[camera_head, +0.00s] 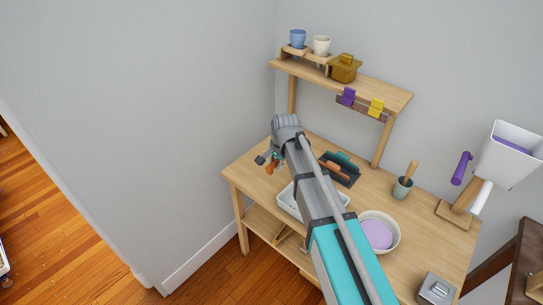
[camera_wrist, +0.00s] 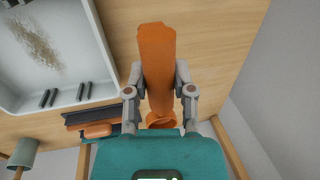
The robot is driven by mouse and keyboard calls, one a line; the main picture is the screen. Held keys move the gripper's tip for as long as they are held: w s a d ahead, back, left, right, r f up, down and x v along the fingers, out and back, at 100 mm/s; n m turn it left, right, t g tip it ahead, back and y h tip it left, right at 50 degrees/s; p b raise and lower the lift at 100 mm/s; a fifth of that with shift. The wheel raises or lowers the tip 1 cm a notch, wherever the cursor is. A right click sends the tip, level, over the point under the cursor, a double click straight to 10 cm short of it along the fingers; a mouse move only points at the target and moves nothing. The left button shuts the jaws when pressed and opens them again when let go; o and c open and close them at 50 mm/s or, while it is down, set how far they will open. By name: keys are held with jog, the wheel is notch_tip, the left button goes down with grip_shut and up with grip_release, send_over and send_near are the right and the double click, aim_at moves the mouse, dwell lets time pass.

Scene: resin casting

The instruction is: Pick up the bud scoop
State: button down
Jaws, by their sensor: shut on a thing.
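The orange bud scoop (camera_wrist: 157,62) is between the fingers of my gripper (camera_wrist: 160,88) in the wrist view. The fingers are shut on it from both sides, and its long flat part points away from my palm. In the head view my gripper (camera_head: 267,160) is above the left part of the wooden table (camera_head: 245,170), with a small bit of the orange scoop (camera_head: 271,168) showing below it. Whether the scoop touches the table is hard to tell.
A white tray (camera_wrist: 88,65) with brown crumbs lies beside my gripper. A dark rack (camera_head: 345,178) holds orange and teal tools. A bowl (camera_head: 393,245) with purple contents, a mortar (camera_head: 402,190) and a hopper machine (camera_head: 512,160) stand right. A shelf (camera_head: 390,93) rises behind.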

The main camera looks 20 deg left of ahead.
jog(key=s+d+r+p, duration=0.2)
jog(key=s+d+r, duration=0.1)
jog(key=s, duration=0.3)
jog(key=shift+d, duration=0.5)
jog(key=shift+a, duration=0.1)
dwell(0.5)
